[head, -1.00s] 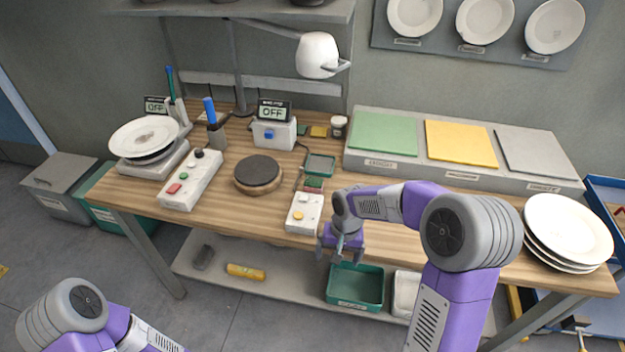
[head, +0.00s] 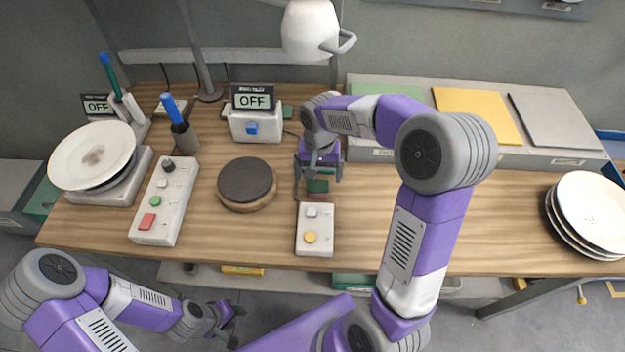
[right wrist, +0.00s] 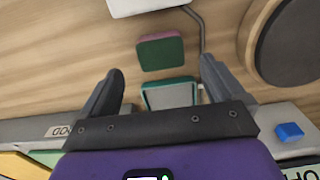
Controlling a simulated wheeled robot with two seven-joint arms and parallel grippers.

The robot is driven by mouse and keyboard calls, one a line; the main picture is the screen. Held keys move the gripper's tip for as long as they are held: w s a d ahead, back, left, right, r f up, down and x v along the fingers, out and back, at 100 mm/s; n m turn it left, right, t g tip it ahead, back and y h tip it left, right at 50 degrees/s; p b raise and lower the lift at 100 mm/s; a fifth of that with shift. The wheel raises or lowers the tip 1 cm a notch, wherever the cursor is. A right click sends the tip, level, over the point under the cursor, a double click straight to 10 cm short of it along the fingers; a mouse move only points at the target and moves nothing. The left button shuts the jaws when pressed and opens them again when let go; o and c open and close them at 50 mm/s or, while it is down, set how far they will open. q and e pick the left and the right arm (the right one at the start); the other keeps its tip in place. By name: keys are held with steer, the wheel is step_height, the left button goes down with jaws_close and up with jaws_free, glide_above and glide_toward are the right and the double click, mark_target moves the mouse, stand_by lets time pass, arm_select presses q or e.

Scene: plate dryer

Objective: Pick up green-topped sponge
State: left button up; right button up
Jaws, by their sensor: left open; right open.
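The green-topped sponge (head: 317,187) lies on the wooden table behind the small button box. In the right wrist view the sponge (right wrist: 160,53) shows a green top and a pinkish side, just beyond the fingertips and between their lines. My right gripper (head: 318,174) points down over the table close to the sponge. It is open and empty, and its two fingers show in the right wrist view (right wrist: 163,70). Whether a finger touches the sponge cannot be told. My left gripper (head: 230,322) is open and empty in front of the table, low down.
A green-rimmed tray (right wrist: 170,94) lies beside the sponge, under my right gripper. The button box (head: 315,230) stands in front of the sponge. A round dark-topped stand (head: 247,183) is to the left. Stacked plates (head: 592,210) stand far right. The table right of centre is clear.

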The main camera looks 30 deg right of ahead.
mark_target(318, 185)
step_height(318, 185, down, 6)
steer(key=shift+a+b, duration=0.1)
steer(key=shift+b, duration=0.7)
steer(key=c, duration=1)
